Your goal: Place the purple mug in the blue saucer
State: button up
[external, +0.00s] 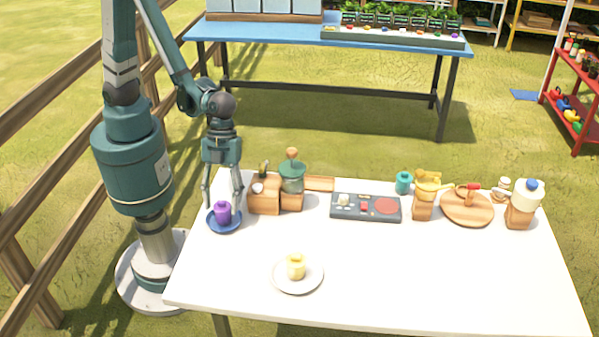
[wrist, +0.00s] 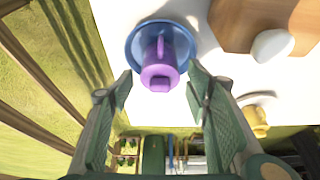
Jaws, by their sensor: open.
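The purple mug (external: 222,211) stands upright in the blue saucer (external: 226,227) at the left edge of the white table. In the wrist view the mug (wrist: 159,66) overlaps the saucer (wrist: 136,38), with the saucer's rim showing around its upper part. My gripper (external: 222,203) is above and around the mug in the external view. In the wrist view my gripper (wrist: 160,85) has its fingers spread wide to either side of the mug, with clear gaps and no contact visible.
A wooden block holder (external: 264,196) stands close to the right of the saucer. A yellow mug (external: 296,267) sits on a white saucer (external: 297,285) near the front. A grey tray (external: 366,207) and a round wooden board (external: 466,207) lie farther right. The table's front right is clear.

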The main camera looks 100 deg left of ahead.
jog(key=shift+r, duration=0.1)
jog(key=p+v, duration=0.2)
jog(key=v, duration=1)
dwell(0.4)
jog(key=shift+a, duration=0.1)
dwell(0.5)
jog(key=s+a+r+n+t+y, duration=0.1)
jog(key=s+a+r+n+t, duration=0.1)
jog(key=a+r+n, duration=0.3)
jog(key=s+a+r+n+t+y, duration=0.2)
jog(key=a+r+n, duration=0.3)
jog(key=a, duration=0.8)
jog(key=s+a+r+n+t+y, duration=0.1)
jog(key=s+a+r+n+t, duration=0.1)
jog(key=a+r+n, duration=0.4)
jog(key=shift+a+n+t, duration=0.6)
jog(key=shift+a+n, duration=0.4)
jog(key=shift+a, duration=1)
jog(key=shift+s+r, duration=0.1)
jog(key=shift+r, duration=0.05)
